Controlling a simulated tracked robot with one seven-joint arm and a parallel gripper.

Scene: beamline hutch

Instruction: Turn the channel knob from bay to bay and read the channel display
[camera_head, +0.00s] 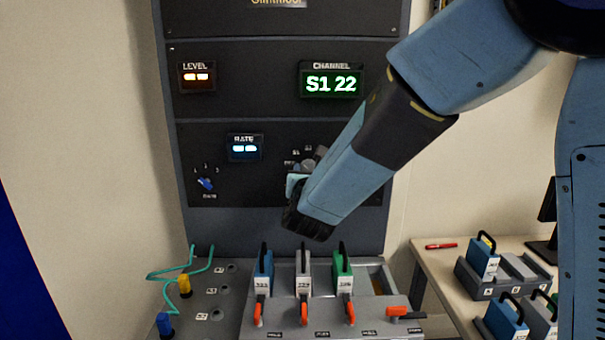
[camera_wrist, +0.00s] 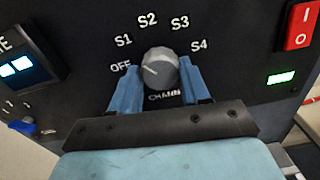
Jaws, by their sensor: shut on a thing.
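The grey round channel knob (camera_wrist: 160,68) is on the dark panel in the wrist view, ringed by the labels OFF, S1, S2, S3 and S4. Its white pointer line slants to the left, toward the OFF and S1 side. My gripper (camera_wrist: 159,84) has its two blue fingers on either side of the knob, shut on it. In the head view my gripper (camera_head: 298,184) reaches the panel from the right and partly hides the knob (camera_head: 308,165) and its labels.
The level display (camera_head: 197,77) and rate display (camera_head: 245,148) are lit, with a blue rate knob (camera_head: 205,184) below. A red switch (camera_wrist: 301,26) is right of the labels. Below my arm stand blue (camera_head: 263,273), white (camera_head: 303,277) and green (camera_head: 342,274) handled modules.

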